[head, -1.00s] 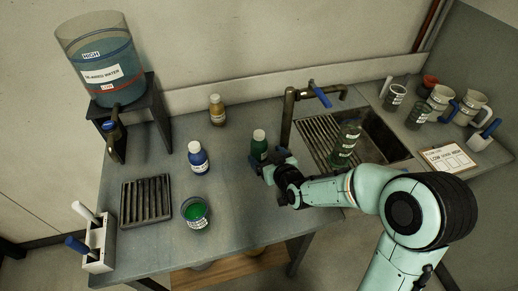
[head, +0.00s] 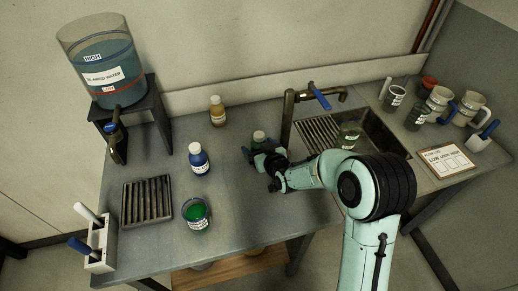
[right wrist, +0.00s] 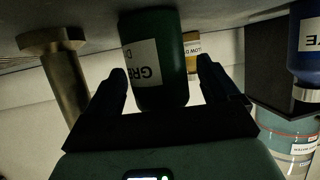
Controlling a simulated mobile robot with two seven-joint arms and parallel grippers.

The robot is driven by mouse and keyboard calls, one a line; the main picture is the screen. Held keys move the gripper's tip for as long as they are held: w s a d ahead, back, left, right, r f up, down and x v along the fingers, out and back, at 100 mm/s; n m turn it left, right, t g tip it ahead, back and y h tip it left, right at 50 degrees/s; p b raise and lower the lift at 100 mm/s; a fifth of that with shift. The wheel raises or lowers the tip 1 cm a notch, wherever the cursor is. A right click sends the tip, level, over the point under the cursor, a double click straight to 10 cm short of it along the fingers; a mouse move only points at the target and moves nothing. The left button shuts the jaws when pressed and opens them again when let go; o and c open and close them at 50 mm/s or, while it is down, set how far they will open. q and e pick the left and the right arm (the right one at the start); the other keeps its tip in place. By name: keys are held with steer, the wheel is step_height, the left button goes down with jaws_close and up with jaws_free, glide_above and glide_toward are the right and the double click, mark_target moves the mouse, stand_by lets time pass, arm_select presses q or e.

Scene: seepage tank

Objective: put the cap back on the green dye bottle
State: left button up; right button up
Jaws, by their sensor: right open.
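The green dye bottle (head: 259,137) stands on the bench left of the tap. In the head view its white top shows above my right gripper (head: 264,154), which hides its lower part. In the right wrist view, which is upside down, the dark green bottle (right wrist: 158,50) with its partly readable label is between the spread fingers of my right gripper (right wrist: 163,88). The fingers are open, one on each side of the bottle, and I cannot tell whether they touch it. I see no separate loose cap. My left gripper is not in view.
A blue bottle (head: 198,160), an amber bottle (head: 217,111) and a beaker of green liquid (head: 196,216) stand to the left. The tap (head: 320,97) and sink (head: 376,137) are to the right. The bench front between beaker and arm is clear.

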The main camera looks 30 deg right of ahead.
steer(key=c, duration=1.2)
step_height(320, 180, up, 13)
steer(key=p, duration=0.2)
steer(key=shift+r+p, duration=0.1)
steer(key=shift+p, duration=0.25)
arm_select(q)
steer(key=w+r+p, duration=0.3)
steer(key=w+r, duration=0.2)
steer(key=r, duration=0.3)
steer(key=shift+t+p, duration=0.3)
steer(key=shift+p, duration=0.05)
arm_select(e)
step_height(320, 180, up, 7)
steer(key=shift+f, duration=0.1)
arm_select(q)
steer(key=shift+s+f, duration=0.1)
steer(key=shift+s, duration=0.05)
arm_select(e)
steer(key=shift+s, duration=0.1)
steer(key=shift+o, duration=1.4)
steer(key=c, duration=0.6)
